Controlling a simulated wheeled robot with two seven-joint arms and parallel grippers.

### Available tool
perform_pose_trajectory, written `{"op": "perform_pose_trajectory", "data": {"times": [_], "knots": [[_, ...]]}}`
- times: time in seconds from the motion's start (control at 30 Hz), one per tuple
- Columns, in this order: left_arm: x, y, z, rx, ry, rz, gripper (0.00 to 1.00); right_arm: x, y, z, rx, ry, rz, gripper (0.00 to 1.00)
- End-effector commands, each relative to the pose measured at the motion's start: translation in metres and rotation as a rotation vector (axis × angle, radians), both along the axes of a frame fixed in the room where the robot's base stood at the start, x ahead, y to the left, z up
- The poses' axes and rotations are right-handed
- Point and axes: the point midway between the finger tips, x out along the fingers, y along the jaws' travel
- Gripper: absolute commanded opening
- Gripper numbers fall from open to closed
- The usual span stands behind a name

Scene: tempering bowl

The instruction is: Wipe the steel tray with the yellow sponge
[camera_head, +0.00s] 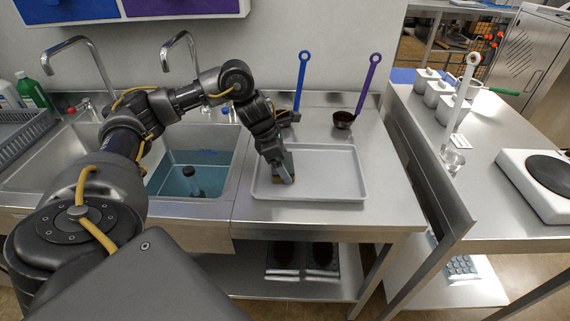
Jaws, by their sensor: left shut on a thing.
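The steel tray (335,175) is a pale, shallow rectangle with raised rims. It lies flat on the counter to the right of the sink. My left gripper (283,170) reaches down into the left part of the tray, fingers pointing at its floor. It is shut on a small tan-yellow block, the sponge (279,178), mostly hidden by the fingers. The sponge is at or just above the tray's floor; I cannot tell if it touches. My right gripper is not in view.
A double sink with water in its right basin (190,178) lies left of the tray. A blue-handled ladle (302,82) and a purple-handled ladle (369,82) stand behind it. A steel divider (428,165) and a hot plate (540,180) are at the right.

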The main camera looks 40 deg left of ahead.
Motion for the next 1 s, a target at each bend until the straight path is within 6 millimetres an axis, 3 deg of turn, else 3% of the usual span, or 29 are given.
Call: {"op": "perform_pose_trajectory", "data": {"times": [0.27, 0.7, 1.0], "knots": [[0.004, 0.001, -0.003, 0.002, 0.003, 0.0, 0.72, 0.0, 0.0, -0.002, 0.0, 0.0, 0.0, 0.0], [0.024, -0.026, -0.001, 0.0, 0.003, -0.002, 0.72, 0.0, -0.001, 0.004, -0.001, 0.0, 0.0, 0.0], [0.028, -0.031, -0.001, 0.001, 0.004, -0.002, 0.72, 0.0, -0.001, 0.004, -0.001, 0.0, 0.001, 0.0]]}}
